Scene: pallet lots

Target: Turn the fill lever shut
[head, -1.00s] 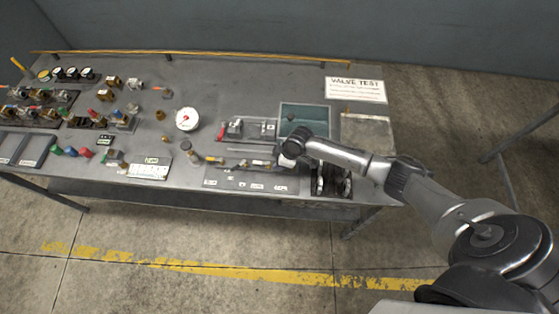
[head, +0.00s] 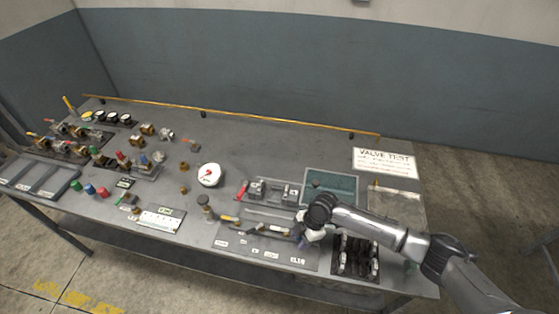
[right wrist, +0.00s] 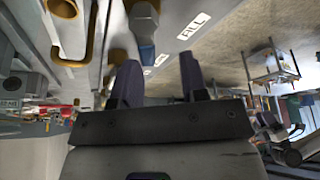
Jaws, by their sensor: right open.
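My right gripper (head: 313,236) is low over the right end of the pipe row at the front of the bench. In the right wrist view its two dark fingers (right wrist: 160,78) are apart with nothing between them. In the head view my arm and gripper largely hide this lever. My left gripper is not in view.
A pipe with a yellow handle (head: 229,218) runs along the labelled panel (head: 233,237). A black rack (head: 354,256) stands right of my gripper. A round white gauge (head: 209,175) and a clamp fixture (head: 272,191) stand behind. A yellow bent pipe (right wrist: 91,32) is near the fingers.

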